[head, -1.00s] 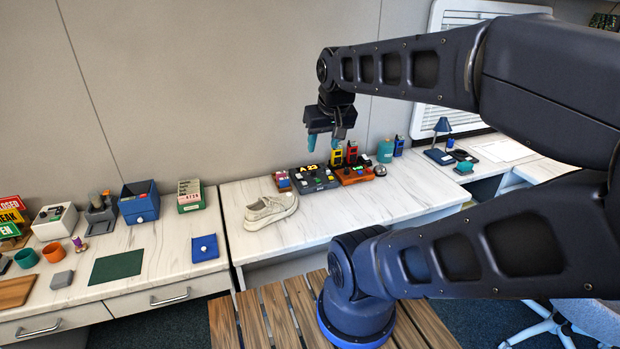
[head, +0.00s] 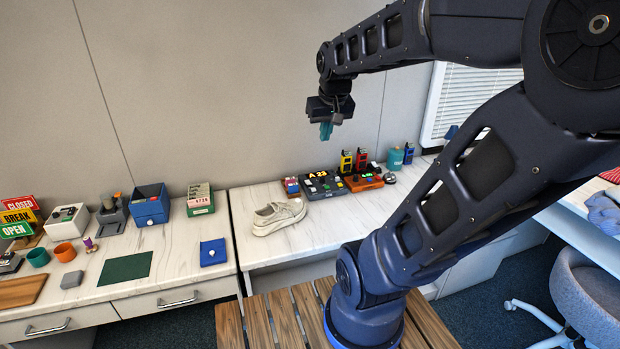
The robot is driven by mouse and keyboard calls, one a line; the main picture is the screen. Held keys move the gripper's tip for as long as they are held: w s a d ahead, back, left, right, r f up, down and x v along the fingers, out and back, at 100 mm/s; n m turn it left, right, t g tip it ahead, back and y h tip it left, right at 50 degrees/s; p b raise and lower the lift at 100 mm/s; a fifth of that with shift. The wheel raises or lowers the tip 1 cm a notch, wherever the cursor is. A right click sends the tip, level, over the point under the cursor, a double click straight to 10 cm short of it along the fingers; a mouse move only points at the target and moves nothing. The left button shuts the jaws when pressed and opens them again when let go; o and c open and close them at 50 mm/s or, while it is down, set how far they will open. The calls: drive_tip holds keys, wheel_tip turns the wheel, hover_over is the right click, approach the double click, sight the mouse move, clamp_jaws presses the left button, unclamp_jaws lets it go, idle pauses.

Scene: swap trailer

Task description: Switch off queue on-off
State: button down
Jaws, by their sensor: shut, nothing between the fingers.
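A dark control box (head: 320,186) with a lit "A 23" display and several small buttons stands on the white marble counter against the wall. It looks like the queue unit; its on-off control is too small to make out. My gripper (head: 326,131) hangs in the air above the box, its teal fingers pointing down and together, with nothing in them. It is well clear of the box and touches nothing.
An orange box (head: 363,182) with yellow and red handsets adjoins on the right, a small red-and-blue device (head: 291,186) on the left. A pale shoe (head: 278,215) lies in front. The counter's front right (head: 335,222) is clear. My arm hides part of the right side.

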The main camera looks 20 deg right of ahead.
drive_tip(key=w+d+f, duration=0.2)
drive_tip(key=w, duration=1)
drive_tip(key=g, duration=0.3)
hover_over(309, 183)
wheel_tip(309, 183, down, 22)
drive_tip(key=f, duration=0.1)
drive_tip(key=shift+w+d+f, duration=0.15)
drive_tip(key=shift+d, duration=0.05)
drive_tip(key=f, duration=1.2)
drive_tip(key=shift+w+f, duration=0.2)
drive_tip(key=shift+s+f, duration=0.2)
drive_tip(key=shift+f, duration=0.4)
